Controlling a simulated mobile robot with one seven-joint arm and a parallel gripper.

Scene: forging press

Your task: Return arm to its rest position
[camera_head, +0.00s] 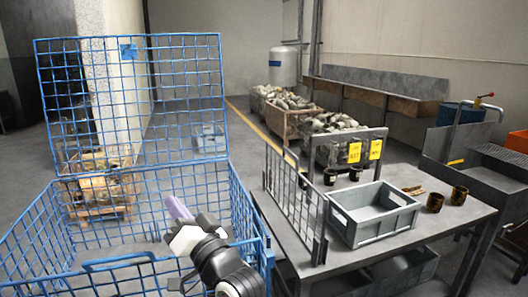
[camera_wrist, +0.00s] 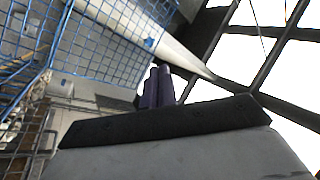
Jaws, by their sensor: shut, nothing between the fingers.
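My gripper (camera_head: 176,207) shows in the head view with its purple fingers pointing up and left. It is in front of the blue wire cage (camera_head: 200,262), over the cage's opening or its near part; I cannot tell how deep. In the wrist view my gripper (camera_wrist: 158,86) has its two purple fingers side by side, shut and empty, pointing up. My arm is folded near the bottom of the head view.
The blue cage's raised mesh panel (camera_head: 135,100) stands behind the gripper. At right is a table (camera_head: 345,262) with a wire rack (camera_head: 292,195), a grey tray (camera_head: 350,229) and several dark cups (camera_head: 434,202). Bins of metal parts (camera_head: 300,124) stand behind. Floor beyond the cage is partly clear.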

